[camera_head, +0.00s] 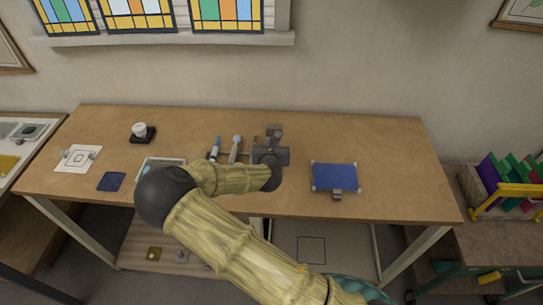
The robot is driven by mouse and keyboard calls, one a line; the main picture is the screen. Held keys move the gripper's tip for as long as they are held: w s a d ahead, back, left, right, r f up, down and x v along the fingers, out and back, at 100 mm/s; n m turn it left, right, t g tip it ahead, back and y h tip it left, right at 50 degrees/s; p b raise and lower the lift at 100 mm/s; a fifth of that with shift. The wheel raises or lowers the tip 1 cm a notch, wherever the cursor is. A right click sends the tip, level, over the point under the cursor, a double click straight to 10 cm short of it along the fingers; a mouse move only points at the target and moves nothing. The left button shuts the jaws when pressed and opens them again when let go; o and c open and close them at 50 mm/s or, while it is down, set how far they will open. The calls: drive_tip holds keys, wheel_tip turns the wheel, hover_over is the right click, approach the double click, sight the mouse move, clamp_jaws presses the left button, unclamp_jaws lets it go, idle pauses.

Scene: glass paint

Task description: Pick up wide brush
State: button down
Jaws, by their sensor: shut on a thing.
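My gripper (273,138), dark grey, is over the middle of the wooden table (380,145), toward its back half. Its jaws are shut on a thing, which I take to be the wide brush. The brush is hidden or too small to make out at the jaws, so I cannot tell its tilt or whether it touches the table. Just left of my gripper, a slim tool with a pale blue-grey head (236,141) and a blue-and-white tool (215,148) lie side by side.
A blue panel (335,177) lies right of my gripper. To the left are a partly hidden tray (150,163), a dark blue cloth (111,181), a white cup on a black base (139,130) and a white patterned sheet (78,158). The table's back right is clear.

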drive_tip(key=shift+r, duration=1.55)
